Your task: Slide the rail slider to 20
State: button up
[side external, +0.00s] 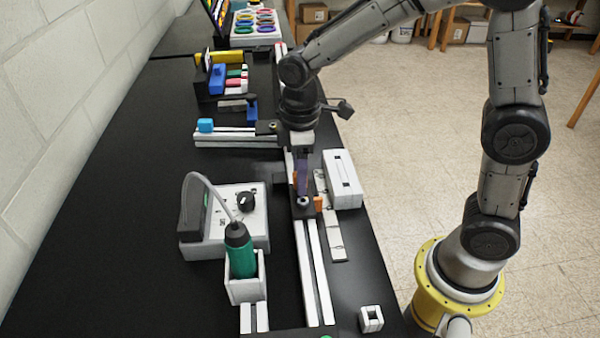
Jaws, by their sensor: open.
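A long pale extrusion rail (313,270) runs from beneath my gripper toward the front of the black table. A dark slider block (303,211) with a round metal knob on top sits on the rail, with small orange parts beside it. My gripper (303,184) points down just behind the knob, over the rail, and is open. A purple part shows between or at its fingers. I cannot tell whether the fingers touch the slider. A strip of light plates (336,240) lies along the rail's right side; any numbers on it are too small to read.
A white slotted box (342,180) stands close right of the slider. A soldering station (226,215) and a green-handled iron in its holder (245,276) stand left of the rail. A crossing rail (225,139) with a cyan block lies behind. The left front table is clear.

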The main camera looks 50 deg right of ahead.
jog(key=shift+f, duration=0.15)
grip_shut()
dwell(1.4)
